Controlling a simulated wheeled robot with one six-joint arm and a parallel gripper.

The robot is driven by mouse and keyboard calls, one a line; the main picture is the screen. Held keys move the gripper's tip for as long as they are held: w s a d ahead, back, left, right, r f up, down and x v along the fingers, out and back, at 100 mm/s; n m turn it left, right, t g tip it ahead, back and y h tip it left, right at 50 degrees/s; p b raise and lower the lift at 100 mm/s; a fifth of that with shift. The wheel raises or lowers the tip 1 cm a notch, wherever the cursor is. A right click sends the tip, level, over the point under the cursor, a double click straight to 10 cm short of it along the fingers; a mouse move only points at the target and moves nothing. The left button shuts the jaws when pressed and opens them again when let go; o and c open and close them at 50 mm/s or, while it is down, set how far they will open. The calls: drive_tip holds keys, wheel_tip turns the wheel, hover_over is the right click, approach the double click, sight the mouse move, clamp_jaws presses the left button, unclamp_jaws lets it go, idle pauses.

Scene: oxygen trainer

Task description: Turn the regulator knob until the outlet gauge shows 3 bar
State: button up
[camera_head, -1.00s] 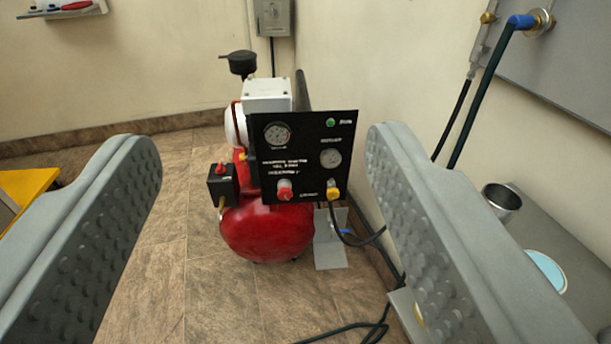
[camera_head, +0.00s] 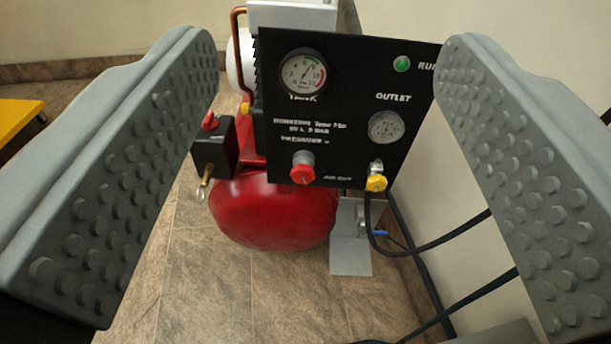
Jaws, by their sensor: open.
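The black control panel (camera_head: 345,75) stands in front of a red compressor tank (camera_head: 272,215). A red knob (camera_head: 302,170) sits low on the panel, below the tank gauge (camera_head: 303,76); I take it for the regulator knob. The outlet gauge (camera_head: 386,127) is at the panel's right; its needle is too small to read. A yellow fitting (camera_head: 376,183) with a black hose is below it. My gripper (camera_head: 325,75) is open and empty, its studded fingers on both sides of the view. The panel shows between them, farther off, and nothing is touching the knob.
A black box with a red switch (camera_head: 212,145) is left of the tank. A black hose (camera_head: 430,246) runs right from the panel. A pale wall is close on the right. The tiled floor (camera_head: 200,290) in front is clear at the left.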

drive_tip(key=w+f, duration=0.4)
drive_tip(key=f, duration=0.4)
drive_tip(key=w+f, duration=0.3)
drive_tip(key=f, duration=0.5)
approach(303, 177)
drive_tip(key=shift+n, duration=0.4)
drive_tip(key=w, duration=0.9)
drive_tip(key=shift+f, duration=0.15)
drive_tip(key=shift+c, duration=0.4)
drive_tip(key=c, duration=0.9)
